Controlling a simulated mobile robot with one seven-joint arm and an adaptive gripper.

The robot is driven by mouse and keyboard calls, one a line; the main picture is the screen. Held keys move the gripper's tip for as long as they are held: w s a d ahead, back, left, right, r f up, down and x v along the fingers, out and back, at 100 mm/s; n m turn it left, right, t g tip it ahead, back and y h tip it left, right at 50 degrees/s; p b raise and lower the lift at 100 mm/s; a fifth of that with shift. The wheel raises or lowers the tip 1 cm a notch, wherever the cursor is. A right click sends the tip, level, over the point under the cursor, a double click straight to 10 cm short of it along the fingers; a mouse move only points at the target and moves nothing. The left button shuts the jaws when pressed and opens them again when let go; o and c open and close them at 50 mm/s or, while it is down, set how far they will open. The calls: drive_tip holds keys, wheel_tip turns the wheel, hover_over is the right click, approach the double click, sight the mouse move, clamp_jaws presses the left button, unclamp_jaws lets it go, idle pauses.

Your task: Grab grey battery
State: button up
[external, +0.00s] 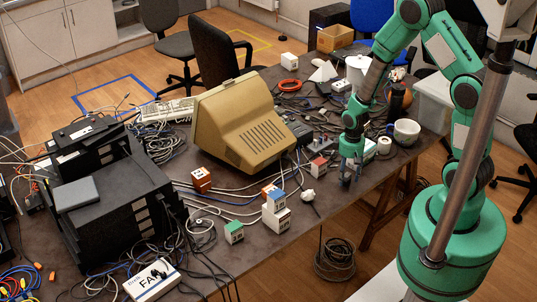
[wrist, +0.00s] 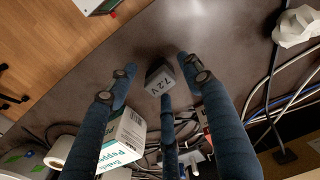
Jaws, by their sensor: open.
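The grey battery (wrist: 160,80), a small block marked "7.2 V", stands on the dark table in the wrist view. My gripper (wrist: 158,68) has its blue fingers spread and empty. One finger is left of the battery, one is right of it, and a third lies below it in the picture, its tip close to the battery's lower edge. I cannot tell if it touches. In the external view my gripper (external: 350,172) points down close to the tabletop near the table's right front edge. I cannot make out the battery there; the fingers seem to hide it.
A white and green peppermint box (wrist: 123,138) stands close to the left finger, with cables around it. A white lumpy object (wrist: 295,24) and cables lie to the right. A beige monitor (external: 235,120) stands mid-table. Bare tabletop lies above the battery in the wrist view.

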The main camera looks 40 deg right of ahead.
sight(348, 175)
clamp_jaws()
drive_tip(key=shift+r, duration=0.1)
drive_tip(key=shift+r, duration=0.45)
drive_tip(key=r, duration=0.1)
drive_tip(key=r+p, duration=0.1)
drive_tip(key=shift+s+r, duration=0.25)
drive_tip(key=shift+r, duration=0.15)
drive_tip(key=s+r+p, duration=0.1)
drive_tip(key=s+p, duration=0.1)
drive_tip(key=s, duration=1.3)
drive_tip(key=shift+s, duration=0.25)
